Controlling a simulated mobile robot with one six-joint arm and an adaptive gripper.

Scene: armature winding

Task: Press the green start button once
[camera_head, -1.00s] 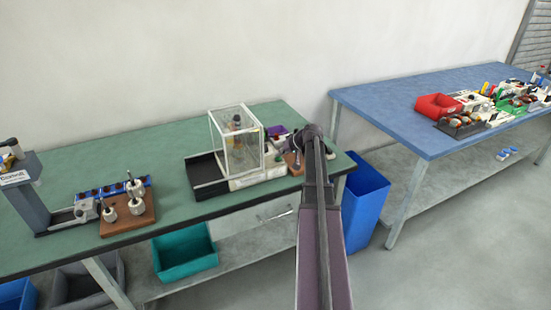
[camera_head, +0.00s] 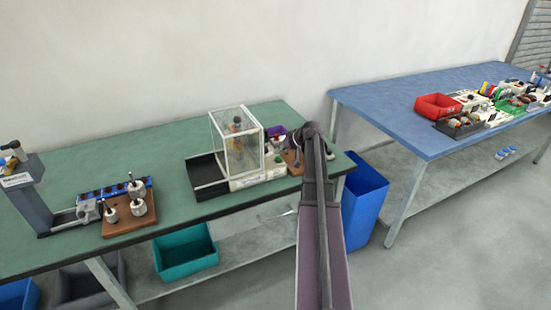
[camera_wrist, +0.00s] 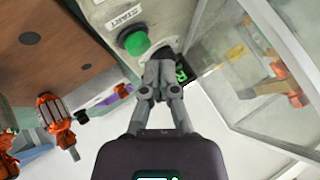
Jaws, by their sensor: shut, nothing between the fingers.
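The green start button (camera_wrist: 136,42) shows in the wrist view at the upper middle, on a pale machine panel, with a START label (camera_wrist: 123,17) beside it. My gripper (camera_wrist: 164,54) is shut and empty, with its fingertips just to the right of and slightly below the button in the picture. I cannot tell whether the fingertips touch the panel. In the head view the clear-walled machine (camera_head: 236,142) stands on the green bench (camera_head: 88,165).
The machine's clear guard (camera_wrist: 262,60) stands close on the right in the wrist view. A wooden board (camera_wrist: 45,45) and orange-and-dark armatures (camera_wrist: 55,118) lie to the left. A blue bin (camera_head: 364,200) stands beside the bench, and a blue table (camera_head: 400,108) is to the right.

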